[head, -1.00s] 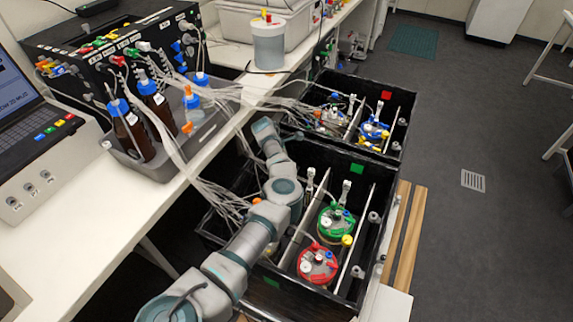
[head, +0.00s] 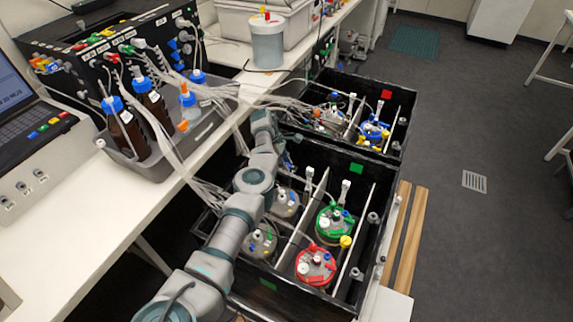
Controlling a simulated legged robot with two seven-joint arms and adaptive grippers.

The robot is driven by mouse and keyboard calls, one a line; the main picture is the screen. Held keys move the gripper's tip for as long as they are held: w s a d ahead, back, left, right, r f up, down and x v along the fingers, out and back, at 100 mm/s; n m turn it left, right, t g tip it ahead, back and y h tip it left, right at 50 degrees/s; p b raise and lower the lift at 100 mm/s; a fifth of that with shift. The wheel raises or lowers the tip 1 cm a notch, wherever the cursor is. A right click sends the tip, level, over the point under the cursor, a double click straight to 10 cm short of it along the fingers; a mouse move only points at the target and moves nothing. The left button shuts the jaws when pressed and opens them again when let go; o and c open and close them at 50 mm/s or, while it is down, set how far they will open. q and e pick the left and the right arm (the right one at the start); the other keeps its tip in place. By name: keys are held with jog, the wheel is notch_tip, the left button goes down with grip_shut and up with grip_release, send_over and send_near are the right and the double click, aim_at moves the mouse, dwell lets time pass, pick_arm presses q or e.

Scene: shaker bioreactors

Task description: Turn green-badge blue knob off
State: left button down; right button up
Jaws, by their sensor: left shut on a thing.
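Two grey-lidded vessels (head: 285,203) stand left of the divider, partly behind my left arm. My left gripper (head: 289,160) is at the box's far left corner, small and dark among tubes. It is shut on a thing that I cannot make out. My right gripper is not in view.
A second black box with a red badge (head: 386,95) stands behind. Tubes (head: 215,190) run from the bench to the boxes. The bench holds a grey tray (head: 165,165) of bottles, a laptop and a black control unit.

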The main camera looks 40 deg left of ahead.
pick_arm(q)
jog(key=shift+a, duration=0.1)
jog(key=c, duration=1.1)
grip_release()
jog(key=shift+o, duration=1.2)
jog(key=shift+a+f, duration=0.1)
jog(key=shift+a+r, duration=0.1)
jog(key=shift+r, duration=0.15)
jog(key=v, duration=1.1)
jog(key=shift+a, duration=0.25)
